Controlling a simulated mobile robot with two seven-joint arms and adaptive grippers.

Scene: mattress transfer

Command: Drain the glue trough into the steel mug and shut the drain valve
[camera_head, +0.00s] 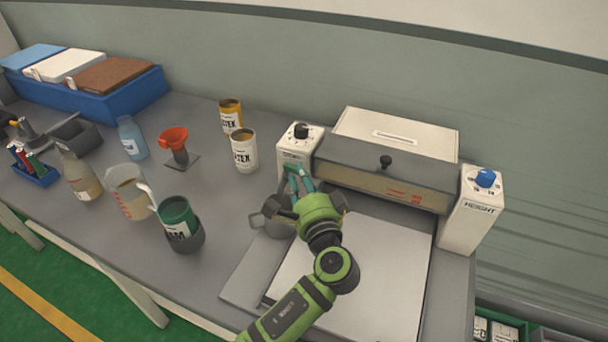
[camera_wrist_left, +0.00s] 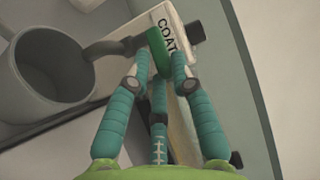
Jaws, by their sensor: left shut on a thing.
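The coater (camera_head: 387,160) stands at the back right; its amber-fronted trough (camera_head: 360,183) spans between two white end posts. The steel mug (camera_head: 272,223) stands at the left post, partly hidden by my gripper; in the left wrist view the mug (camera_wrist_left: 45,85) is upright, with the dark drain spout (camera_wrist_left: 115,46) reaching over its rim. My left gripper (camera_head: 297,178) has its teal fingers shut on the green drain valve handle (camera_wrist_left: 157,50). Whether glue is flowing or in the mug I cannot tell. My right gripper is not in view.
Left of the mug stand a green can in a dark holder (camera_head: 180,224), a measuring jug (camera_head: 129,192), a red funnel (camera_head: 174,142) and two labelled cans (camera_head: 244,152). A blue height knob (camera_head: 485,178) tops the right post. A pale plate (camera_head: 360,280) lies before the coater.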

